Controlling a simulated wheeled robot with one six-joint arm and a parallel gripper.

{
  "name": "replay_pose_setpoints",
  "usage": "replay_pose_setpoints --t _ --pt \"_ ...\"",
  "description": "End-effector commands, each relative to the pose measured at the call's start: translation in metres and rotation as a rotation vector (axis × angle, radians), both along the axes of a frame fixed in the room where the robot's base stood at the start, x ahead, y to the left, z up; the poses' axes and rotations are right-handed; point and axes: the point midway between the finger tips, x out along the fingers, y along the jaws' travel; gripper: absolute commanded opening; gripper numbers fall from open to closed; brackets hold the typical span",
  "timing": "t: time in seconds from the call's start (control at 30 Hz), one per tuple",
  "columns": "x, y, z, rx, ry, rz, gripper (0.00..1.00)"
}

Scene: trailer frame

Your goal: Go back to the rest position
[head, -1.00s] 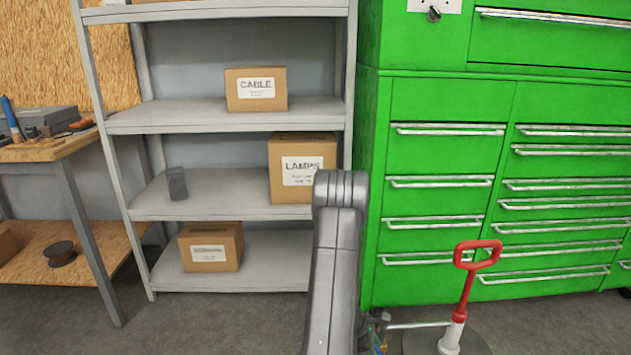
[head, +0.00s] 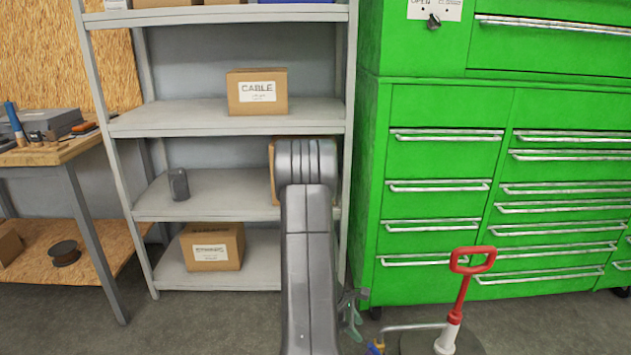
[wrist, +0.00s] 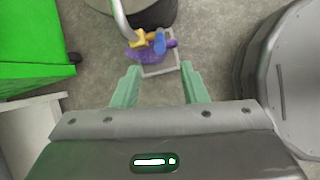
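My gripper (wrist: 160,70) has two green fingers, spread apart in the wrist view. Only bare floor and part of a thin grey frame farther below show between them, so it looks empty. In the head view my gripper (head: 354,312) shows partly, low in the middle, just right of my grey arm, in front of the gap between shelf and cabinet. My raised arm covers most of the LAMPS box (head: 273,172).
A grey shelf (head: 215,118) holds boxes and a dark cup (head: 179,184). A green drawer cabinet (head: 445,105) stands right. A red-handled stand (head: 463,290) is on the floor. Yellow, blue and purple pieces (wrist: 152,45) lie beyond the fingers. A workbench (head: 62,152) stands left.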

Motion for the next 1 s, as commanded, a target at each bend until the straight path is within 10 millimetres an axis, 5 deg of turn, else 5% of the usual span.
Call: replay_pose_setpoints --t 0.03,0.57,1.0 --pt "-0.001 -0.007 -0.018 0.001 0.004 -0.003 0.39" --pt "0.001 -0.06 -0.11 0.001 0.002 -0.004 0.39" --pt "0.002 -0.044 -0.12 -0.298 -0.008 0.003 0.39"
